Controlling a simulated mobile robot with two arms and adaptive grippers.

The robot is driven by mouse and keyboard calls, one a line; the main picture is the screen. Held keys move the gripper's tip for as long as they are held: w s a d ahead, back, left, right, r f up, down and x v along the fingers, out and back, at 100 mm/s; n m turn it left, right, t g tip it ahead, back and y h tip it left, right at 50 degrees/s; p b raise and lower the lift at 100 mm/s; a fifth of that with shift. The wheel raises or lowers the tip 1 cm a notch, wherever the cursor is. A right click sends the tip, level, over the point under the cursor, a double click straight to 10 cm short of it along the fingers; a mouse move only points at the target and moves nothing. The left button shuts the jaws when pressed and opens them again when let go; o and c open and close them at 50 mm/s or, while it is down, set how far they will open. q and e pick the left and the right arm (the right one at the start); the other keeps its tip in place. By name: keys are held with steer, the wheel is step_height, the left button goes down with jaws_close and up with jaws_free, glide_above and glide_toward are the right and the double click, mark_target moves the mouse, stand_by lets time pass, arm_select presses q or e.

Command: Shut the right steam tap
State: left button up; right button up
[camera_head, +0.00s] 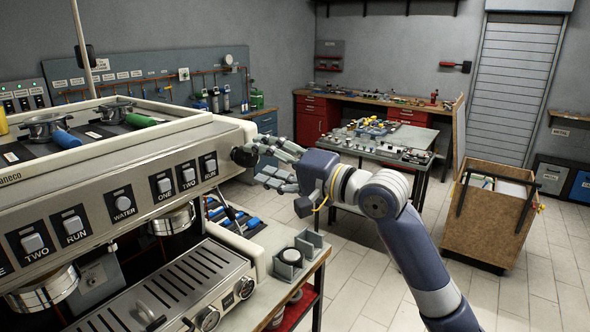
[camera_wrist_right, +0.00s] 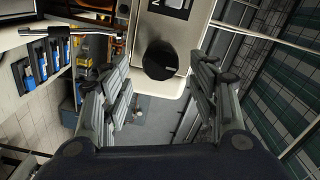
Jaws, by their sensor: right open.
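The right steam tap is a round black knob (camera_head: 244,155) on the right end of the cream espresso machine (camera_head: 222,130). In the right wrist view the black knob (camera_wrist_right: 159,60) sits between and just beyond my fingertips, on a pale panel. My right gripper (camera_head: 262,163) reaches in from the right, its fingers pointing at the knob. The right gripper (camera_wrist_right: 158,78) is open, with one finger on each side of the knob and visible gaps to it. It holds nothing. My left gripper is out of view.
Below the knob, a grey holder (camera_head: 290,265) stands on the side counter. A metal pipe (camera_wrist_right: 70,32) shows left of the knob in the wrist view. A table with parts (camera_head: 420,157) and a wooden crate (camera_head: 490,225) stand behind my right arm. Floor between is clear.

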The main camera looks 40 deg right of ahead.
steer(key=v, duration=0.9)
steer(key=shift+s, duration=0.3)
steer(key=shift+d, duration=0.15)
